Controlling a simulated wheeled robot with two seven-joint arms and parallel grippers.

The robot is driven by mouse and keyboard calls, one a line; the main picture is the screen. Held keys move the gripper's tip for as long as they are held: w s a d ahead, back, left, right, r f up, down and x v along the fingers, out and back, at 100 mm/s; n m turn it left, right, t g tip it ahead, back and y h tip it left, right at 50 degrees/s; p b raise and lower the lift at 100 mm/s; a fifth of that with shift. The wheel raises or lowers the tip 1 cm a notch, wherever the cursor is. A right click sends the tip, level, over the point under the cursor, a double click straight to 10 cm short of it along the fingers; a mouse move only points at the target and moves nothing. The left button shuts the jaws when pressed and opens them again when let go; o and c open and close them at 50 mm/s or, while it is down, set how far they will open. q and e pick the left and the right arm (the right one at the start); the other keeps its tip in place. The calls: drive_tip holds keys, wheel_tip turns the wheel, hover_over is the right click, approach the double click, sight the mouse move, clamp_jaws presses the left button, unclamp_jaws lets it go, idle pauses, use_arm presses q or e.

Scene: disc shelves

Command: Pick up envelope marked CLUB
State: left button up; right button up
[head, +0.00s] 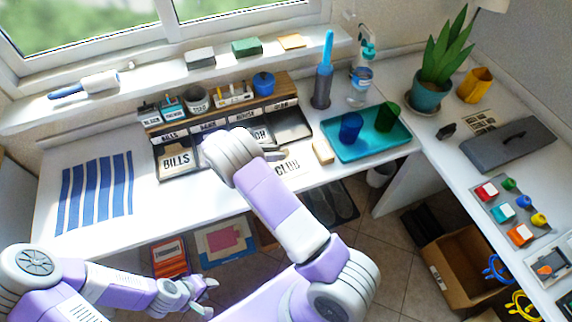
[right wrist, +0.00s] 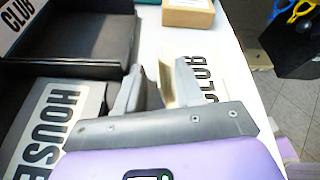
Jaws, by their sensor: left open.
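The pale envelope marked CLUB (head: 292,168) lies on the white desk, just right of my right gripper in the head view. In the right wrist view the envelope (right wrist: 204,65) shows beyond my right gripper (right wrist: 160,72). The fingers are apart, with a cream part of the envelope visible between them and its lettering beside the right finger. Whether they touch it I cannot tell. My right arm hides part of the desk and trays in the head view. My left gripper (head: 205,290) is open and empty, low in front of the desk.
The dark sorting trays (head: 292,124) stand behind, and an envelope marked BILLS (head: 178,160) lies in one. A HOUSE envelope (right wrist: 58,120) is beside my right gripper. A wooden block (head: 323,151) and a teal tray (head: 375,147) with cups stand to the right.

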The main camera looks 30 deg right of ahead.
clamp_jaws()
